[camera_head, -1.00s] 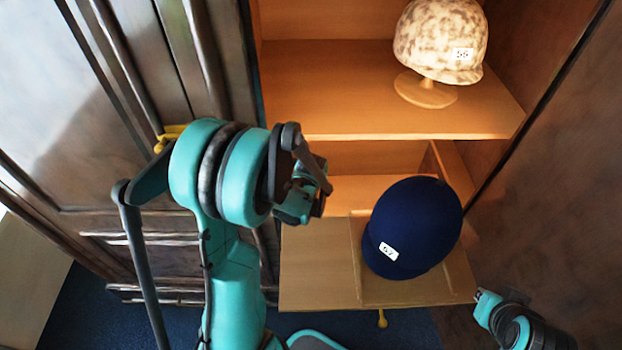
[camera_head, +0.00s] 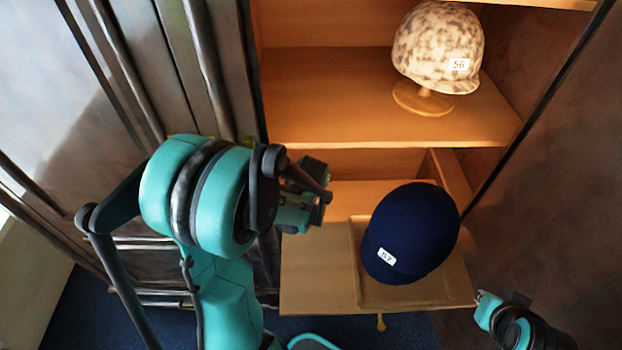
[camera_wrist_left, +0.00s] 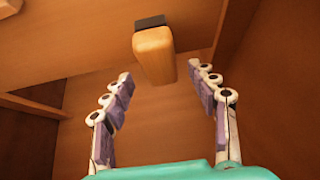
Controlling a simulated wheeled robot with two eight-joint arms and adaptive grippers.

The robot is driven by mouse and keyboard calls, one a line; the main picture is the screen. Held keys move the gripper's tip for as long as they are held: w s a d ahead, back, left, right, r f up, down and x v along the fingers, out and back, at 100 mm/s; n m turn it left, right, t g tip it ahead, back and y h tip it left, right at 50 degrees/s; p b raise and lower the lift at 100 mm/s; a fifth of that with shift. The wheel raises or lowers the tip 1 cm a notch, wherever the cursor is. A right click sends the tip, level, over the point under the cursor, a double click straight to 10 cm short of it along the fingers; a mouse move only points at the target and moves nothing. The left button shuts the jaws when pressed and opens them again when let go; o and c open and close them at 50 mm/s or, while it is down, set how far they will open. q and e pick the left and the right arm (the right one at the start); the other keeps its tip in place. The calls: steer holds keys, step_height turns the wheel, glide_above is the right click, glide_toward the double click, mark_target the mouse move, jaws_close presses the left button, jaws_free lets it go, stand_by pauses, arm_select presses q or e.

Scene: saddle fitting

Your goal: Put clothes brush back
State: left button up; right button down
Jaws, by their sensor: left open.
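A wooden block with a dark strip along its upper end, likely the clothes brush (camera_wrist_left: 154,55), shows in the left wrist view. It is ahead of my left gripper (camera_wrist_left: 165,85), whose two fingers are spread with a gap between them. The block appears between and just beyond the fingertips, and I see no finger closed on it. I cannot make out the brush in the head view. There my left gripper (camera_head: 303,207) is at the cabinet's lower opening, its fingers largely hidden. My right gripper (camera_head: 488,307) is low at the right, its jaws unclear.
A dark blue helmet (camera_head: 415,230) sits on a pulled-out wooden board (camera_head: 315,270), right of my left gripper. A mottled helmet (camera_head: 435,45) rests on a stand on the upper shelf (camera_head: 330,95). The shelf edge lies close above my left gripper. Cabinet walls flank the opening.

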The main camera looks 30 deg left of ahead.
arm_select(q)
steer(key=s+d+r+m+t+h+p, duration=0.1)
steer(key=s+d+r+m, duration=0.5)
steer(key=s+d+r, duration=0.8)
steer(key=s+h+p, duration=0.1)
steer(key=s+h, duration=0.1)
steer(key=shift+s+r, duration=0.25)
steer(key=shift+s, duration=0.1)
steer(key=shift+d, duration=0.1)
stand_by(0.6)
